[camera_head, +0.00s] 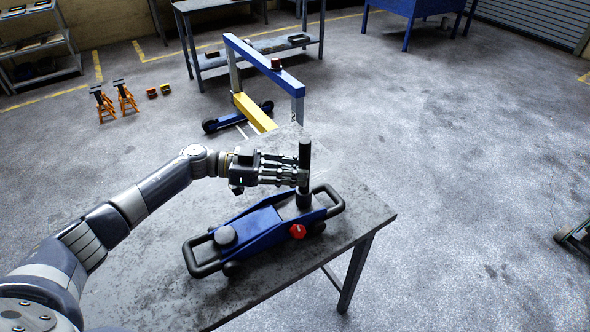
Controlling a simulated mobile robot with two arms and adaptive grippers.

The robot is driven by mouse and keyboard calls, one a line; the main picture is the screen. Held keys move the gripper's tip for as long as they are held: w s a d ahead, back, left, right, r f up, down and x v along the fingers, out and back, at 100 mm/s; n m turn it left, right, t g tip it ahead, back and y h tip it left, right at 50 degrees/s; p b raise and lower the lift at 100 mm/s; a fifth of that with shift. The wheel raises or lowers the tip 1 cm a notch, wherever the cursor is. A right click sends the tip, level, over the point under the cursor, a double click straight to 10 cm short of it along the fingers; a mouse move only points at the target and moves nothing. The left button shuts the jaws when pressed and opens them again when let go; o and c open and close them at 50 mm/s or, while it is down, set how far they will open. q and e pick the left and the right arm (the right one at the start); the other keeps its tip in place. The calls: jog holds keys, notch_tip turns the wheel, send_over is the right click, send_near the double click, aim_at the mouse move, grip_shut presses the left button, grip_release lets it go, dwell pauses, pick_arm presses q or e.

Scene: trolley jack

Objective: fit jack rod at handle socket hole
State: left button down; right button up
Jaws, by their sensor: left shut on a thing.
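A blue trolley jack (262,222) with black end bars, a round grey saddle and a red knob lies on the grey workbench (130,262). My left gripper (301,176) reaches in from the left and is shut on the dark jack rod (305,152). The rod stands about upright above the jack's right end, over the dark handle socket (304,199). The rod's lower end lines up with the socket in this view. The fingers partly cover it, so I cannot tell whether it is inside the hole or just above it. My right gripper is not in view.
A blue and yellow frame (268,68) on wheels stands behind the bench. Orange jack stands (125,97), a grey table (258,44) and a blue cabinet (424,8) stand farther back. The floor to the right is mostly clear.

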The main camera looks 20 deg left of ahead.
pick_arm(q)
jog(key=shift+f, duration=0.2)
jog(key=c, duration=1.3)
grip_release()
jog(key=shift+a, duration=0.1)
jog(key=v, duration=1.2)
